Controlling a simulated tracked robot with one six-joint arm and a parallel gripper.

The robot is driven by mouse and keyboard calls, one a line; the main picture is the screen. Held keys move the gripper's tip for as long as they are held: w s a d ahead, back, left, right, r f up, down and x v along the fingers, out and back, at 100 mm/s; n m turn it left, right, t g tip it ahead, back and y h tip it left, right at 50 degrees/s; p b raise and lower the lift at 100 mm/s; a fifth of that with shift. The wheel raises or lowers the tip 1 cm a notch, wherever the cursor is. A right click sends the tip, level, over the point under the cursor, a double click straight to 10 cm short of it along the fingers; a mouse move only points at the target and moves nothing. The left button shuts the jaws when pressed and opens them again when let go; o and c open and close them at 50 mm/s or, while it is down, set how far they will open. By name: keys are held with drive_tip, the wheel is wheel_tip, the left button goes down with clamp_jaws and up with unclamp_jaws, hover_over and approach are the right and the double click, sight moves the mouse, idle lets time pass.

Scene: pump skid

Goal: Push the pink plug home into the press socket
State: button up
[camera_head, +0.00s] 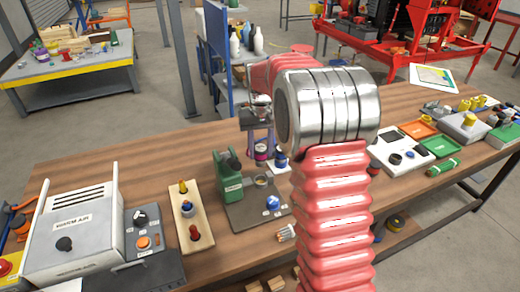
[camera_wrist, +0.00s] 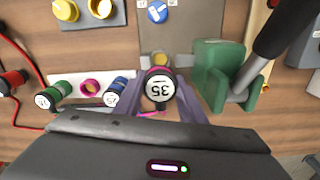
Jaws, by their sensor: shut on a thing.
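The pink plug (camera_wrist: 158,88) has a dark-rimmed white end marked 35. My gripper (camera_wrist: 156,102), with purple fingers, is shut around it. In the head view, the plug (camera_head: 261,152) hangs upright in my gripper (camera_head: 261,145), above the bench and behind the press socket. The press socket (camera_head: 261,181) is a small brass-coloured ring on a dark grey base plate. In the wrist view, the socket (camera_wrist: 160,58) shows partly, just beyond the plug. The green press (camera_head: 229,176) stands left of the socket in the head view, and right of the plug in the wrist view (camera_wrist: 216,72).
A white rack (camera_wrist: 75,107) holds a green plug (camera_wrist: 48,96), a pink ring (camera_wrist: 91,87) and a blue plug (camera_wrist: 117,88). A blue knob (camera_head: 273,203) sits on the press plate. The press's dark lever (camera_wrist: 285,32) rises close to my gripper. A wooden block (camera_head: 190,215) with knobs stands left.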

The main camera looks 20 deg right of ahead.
sight(261, 163)
drive_tip(key=shift+f, duration=0.1)
drive_tip(key=shift+f, duration=2.55)
drive_tip(key=shift+s+g, duration=0.4)
drive_tip(key=shift+w, duration=0.25)
drive_tip(key=shift+f, duration=1.65)
idle(0.4)
drive_tip(key=o, duration=1.3)
